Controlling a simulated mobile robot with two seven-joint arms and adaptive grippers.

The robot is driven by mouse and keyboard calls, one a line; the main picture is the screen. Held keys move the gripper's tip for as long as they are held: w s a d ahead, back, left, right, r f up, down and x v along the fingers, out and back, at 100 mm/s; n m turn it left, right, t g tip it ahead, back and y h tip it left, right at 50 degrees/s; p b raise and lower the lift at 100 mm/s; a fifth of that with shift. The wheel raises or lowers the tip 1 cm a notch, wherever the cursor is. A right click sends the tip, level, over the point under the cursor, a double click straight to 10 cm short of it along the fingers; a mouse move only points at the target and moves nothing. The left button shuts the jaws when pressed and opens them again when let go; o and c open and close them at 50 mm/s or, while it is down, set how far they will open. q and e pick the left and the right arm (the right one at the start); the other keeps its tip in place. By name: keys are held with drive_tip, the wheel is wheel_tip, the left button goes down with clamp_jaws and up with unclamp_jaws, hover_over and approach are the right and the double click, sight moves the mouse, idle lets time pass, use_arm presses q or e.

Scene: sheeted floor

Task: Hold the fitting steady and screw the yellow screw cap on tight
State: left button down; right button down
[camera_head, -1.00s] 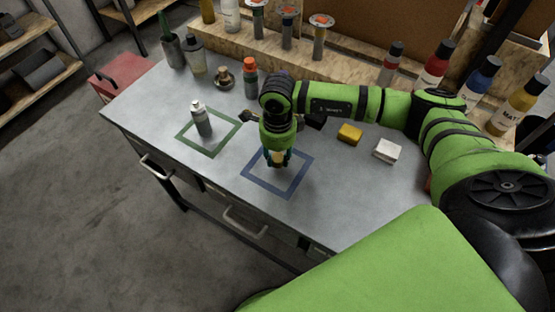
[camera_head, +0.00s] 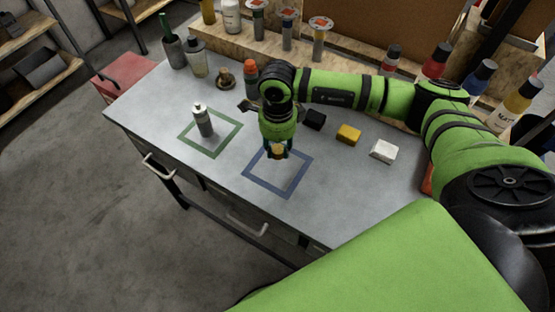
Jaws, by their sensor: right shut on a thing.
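My right gripper (camera_head: 277,154) comes down over the far part of the blue square outline (camera_head: 291,194) on the bench. It is shut on a small yellow-orange thing (camera_head: 277,150), mostly hidden by the fingers. I cannot tell whether that is the yellow screw cap, or whether it touches the bench. A grey bottle-like piece with a pale top (camera_head: 204,122) stands upright in the green square outline (camera_head: 185,138), clear of the gripper. I cannot make out for sure which thing is the fitting. My left gripper is not in view.
A black block (camera_head: 314,119), a yellow block (camera_head: 348,134) and a white block (camera_head: 384,151) lie right of the gripper. A brass piece (camera_head: 226,79) and an orange-topped bottle (camera_head: 251,78) stand behind. Several bottles line the wooden ledge. The bench's front left is clear.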

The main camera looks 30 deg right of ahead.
drive_tip(key=shift+r+p, duration=0.4)
drive_tip(key=shift+r, duration=0.8)
